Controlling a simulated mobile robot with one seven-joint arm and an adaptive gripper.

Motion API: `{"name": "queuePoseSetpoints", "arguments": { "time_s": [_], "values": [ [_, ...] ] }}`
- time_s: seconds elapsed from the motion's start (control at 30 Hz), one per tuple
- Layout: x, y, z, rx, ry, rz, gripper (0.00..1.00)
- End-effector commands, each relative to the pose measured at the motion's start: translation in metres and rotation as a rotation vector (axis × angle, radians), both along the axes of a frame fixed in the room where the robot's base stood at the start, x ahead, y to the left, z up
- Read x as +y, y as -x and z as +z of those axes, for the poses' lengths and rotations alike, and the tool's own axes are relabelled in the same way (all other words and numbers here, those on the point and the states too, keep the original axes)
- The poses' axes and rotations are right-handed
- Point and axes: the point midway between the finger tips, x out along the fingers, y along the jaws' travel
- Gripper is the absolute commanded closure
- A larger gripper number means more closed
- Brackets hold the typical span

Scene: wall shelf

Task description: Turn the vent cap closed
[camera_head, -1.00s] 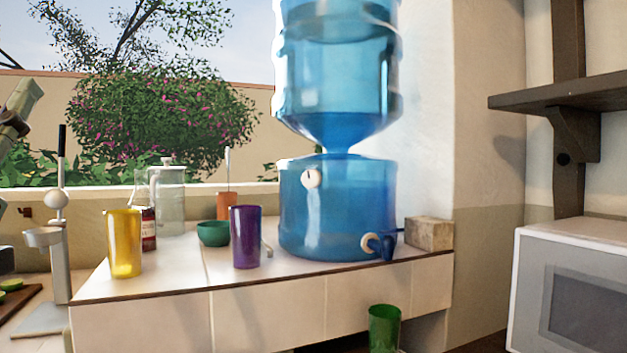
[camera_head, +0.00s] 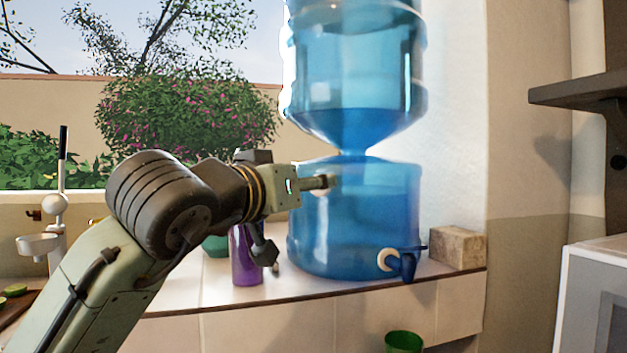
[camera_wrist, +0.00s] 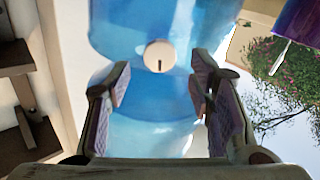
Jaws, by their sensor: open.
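The vent cap (camera_wrist: 159,56) is a round, pale cream knob with a short dark mark, on the blue water dispenser base (camera_head: 350,225). In the wrist view it shows beyond my fingertips, roughly centred between them, and the mark lies at its lower middle. In the head view my gripper (camera_head: 318,183) reaches to the front of the base and mostly or fully hides the cap. My gripper, also in the wrist view (camera_wrist: 159,90), is open, with a finger to each side and nothing between them. The fingers look apart from the cap.
A large blue bottle (camera_head: 355,65) stands on the base. A blue tap (camera_head: 405,263) juts out low at the right, beside a stone block (camera_head: 457,247). A purple cup (camera_head: 246,265) stands on the counter behind my arm. A green cup (camera_head: 404,342) is below the counter edge.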

Motion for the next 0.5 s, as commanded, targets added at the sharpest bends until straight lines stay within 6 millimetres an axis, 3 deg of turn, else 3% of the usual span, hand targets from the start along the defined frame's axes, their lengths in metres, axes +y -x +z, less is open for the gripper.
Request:
{"name": "queuePoseSetpoints", "arguments": {
  "time_s": [0.2,0.5],
  "values": [
    [-0.011,-0.021,0.001,0.000,0.000,0.000,0.52],
    [-0.013,-0.025,0.000,-0.001,0.001,-0.001,0.52]
  ]
}}
